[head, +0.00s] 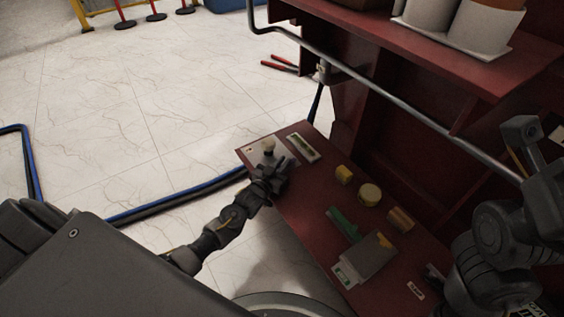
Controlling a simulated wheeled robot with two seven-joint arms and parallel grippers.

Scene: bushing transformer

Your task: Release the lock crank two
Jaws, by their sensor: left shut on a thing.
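My left gripper (278,164) reaches from the left to the far left corner of the red bench. It is shut on a small crank there; its pale round knob (268,146) shows just beyond the fingers on a light plate. The gripper hides most of the crank, so its angle cannot be told. My right arm (492,245) shows at the right edge, dark grey and bent; whether its gripper is open or shut cannot be made out.
The red bench (300,205) carries a small labelled plate (303,147), a yellow block (344,174), a round yellow piece (369,194), a tan block (400,219), a green piece (343,224) and a grey box (368,257). A grey pipe rail (385,95) crosses above. White floor lies left.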

